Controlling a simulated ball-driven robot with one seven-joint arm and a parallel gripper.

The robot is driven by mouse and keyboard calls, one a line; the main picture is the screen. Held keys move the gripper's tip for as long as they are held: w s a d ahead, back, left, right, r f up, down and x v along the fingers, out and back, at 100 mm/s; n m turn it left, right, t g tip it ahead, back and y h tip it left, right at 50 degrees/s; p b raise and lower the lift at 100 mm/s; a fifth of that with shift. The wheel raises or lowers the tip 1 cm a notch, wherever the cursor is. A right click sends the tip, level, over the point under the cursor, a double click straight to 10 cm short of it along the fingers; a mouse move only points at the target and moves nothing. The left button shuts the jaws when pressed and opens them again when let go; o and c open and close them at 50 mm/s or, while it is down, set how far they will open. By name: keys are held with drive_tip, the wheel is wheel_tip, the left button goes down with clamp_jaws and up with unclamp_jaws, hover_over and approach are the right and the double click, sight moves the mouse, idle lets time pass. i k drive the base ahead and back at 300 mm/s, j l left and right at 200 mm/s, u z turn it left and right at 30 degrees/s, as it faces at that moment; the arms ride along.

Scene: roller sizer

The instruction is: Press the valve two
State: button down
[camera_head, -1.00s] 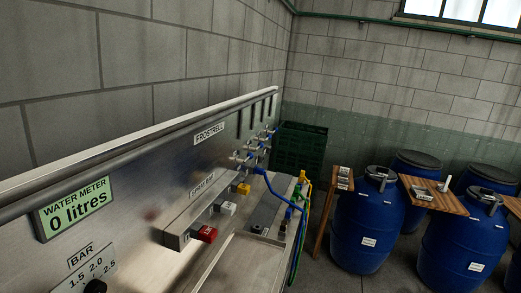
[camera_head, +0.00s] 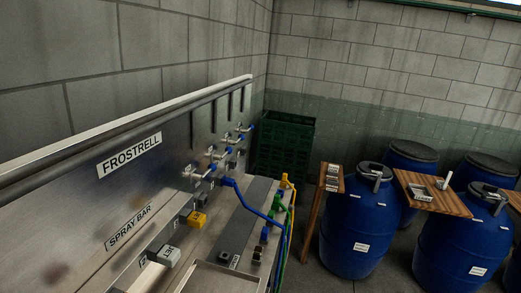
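A row of several small metal valves (camera_head: 217,155) with blue parts sticks out of the steel panel (camera_head: 185,118), right of the "FROSTRELL" label (camera_head: 130,154). I cannot read any number on them, so I cannot tell which is valve two. Blue, green and yellow hoses (camera_head: 252,203) run past the valves and down the bench's right side. My gripper is not in view.
A green crate stack (camera_head: 285,145) stands in the corner behind the panel. Blue barrels (camera_head: 357,230) and a small wooden table (camera_head: 431,193) stand at the right. A narrow wooden stand (camera_head: 329,180) is beside the bench. Some floor shows between bench and barrels.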

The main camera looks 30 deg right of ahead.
sight(229, 150)
drive_tip(key=i+l+z, duration=0.1)
drive_tip(key=i+l, duration=0.3)
drive_tip(key=i+l+z, duration=0.15)
drive_tip(key=i+l, duration=0.2)
drive_tip(key=i, duration=0.15)
drive_tip(key=i+l+z, duration=0.1)
drive_tip(key=i+l, duration=0.2)
drive_tip(key=i, duration=0.2)
drive_tip(key=i+l+z, duration=0.15)
drive_tip(key=i+l, duration=0.15)
drive_tip(key=i, duration=0.2)
drive_tip(key=i+l+z, duration=0.1)
drive_tip(key=i, duration=0.4)
drive_tip(key=i+l+z, duration=0.15)
drive_tip(key=i+l, duration=0.15)
drive_tip(key=i, duration=0.2)
